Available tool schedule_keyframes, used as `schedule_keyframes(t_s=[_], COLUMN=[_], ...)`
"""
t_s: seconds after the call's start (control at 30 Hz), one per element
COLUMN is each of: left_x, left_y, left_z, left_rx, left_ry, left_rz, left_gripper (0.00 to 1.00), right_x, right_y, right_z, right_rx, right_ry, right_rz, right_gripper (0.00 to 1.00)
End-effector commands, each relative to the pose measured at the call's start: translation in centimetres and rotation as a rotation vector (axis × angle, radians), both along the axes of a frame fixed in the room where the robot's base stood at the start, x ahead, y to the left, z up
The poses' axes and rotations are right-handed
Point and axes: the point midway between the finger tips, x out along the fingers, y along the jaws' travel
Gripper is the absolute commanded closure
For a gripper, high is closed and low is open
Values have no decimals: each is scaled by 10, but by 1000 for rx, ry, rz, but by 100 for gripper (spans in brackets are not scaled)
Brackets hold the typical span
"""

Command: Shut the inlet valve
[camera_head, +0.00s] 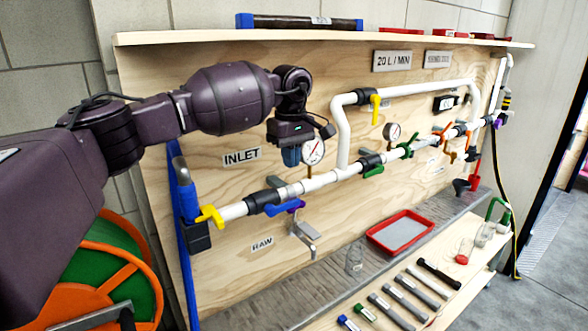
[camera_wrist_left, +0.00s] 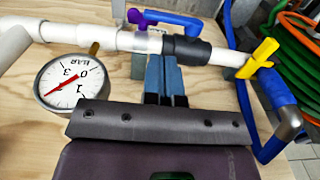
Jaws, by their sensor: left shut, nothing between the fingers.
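The INLET label (camera_head: 242,157) is on the plywood panel above the white pipe's left part. Below it, a black valve body (camera_head: 262,202) sits on the pipe with a blue lever (camera_head: 284,207). In the left wrist view the blue lever (camera_wrist_left: 187,23) lies roughly along the pipe beside the black body (camera_wrist_left: 187,48). A yellow handle (camera_head: 211,215) is at the pipe's left end, also in the wrist view (camera_wrist_left: 262,55). My left gripper (camera_head: 291,157) is shut and empty, its blue fingers (camera_wrist_left: 165,75) pointing at the pipe by the black body. Contact is unclear.
A pressure gauge (camera_head: 313,151) stands close beside my left gripper. A small purple handle (camera_wrist_left: 137,17) is near the blue lever. A RAW tap (camera_head: 304,235) hangs below. A red tray (camera_head: 402,233) and several tools lie on the bench; the space before the panel is open.

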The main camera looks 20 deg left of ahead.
Motion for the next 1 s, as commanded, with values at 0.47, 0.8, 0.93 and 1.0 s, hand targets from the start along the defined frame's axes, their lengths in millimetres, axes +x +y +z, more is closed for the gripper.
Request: schedule_keyframes(t_s=[0.47, 0.8, 0.93, 1.0], left_x=[-1, 0, 0, 0], left_y=[-1, -1, -1, -1], left_z=[-72, -91, -91, -91], left_rx=[-2, -1, -1, -1], left_ry=[1, 0, 0, 0], left_rz=[1, 1, 1, 1], left_gripper=[100, 100, 100, 100], right_x=[3, 9, 8, 6], right_y=[0, 1, 0, 0], right_z=[5, 13, 12, 11], right_rx=[-1, -2, -2, -2], right_ry=[-2, -19, -18, -15], right_rz=[2, 6, 5, 4], right_gripper=[19, 19, 19, 19])
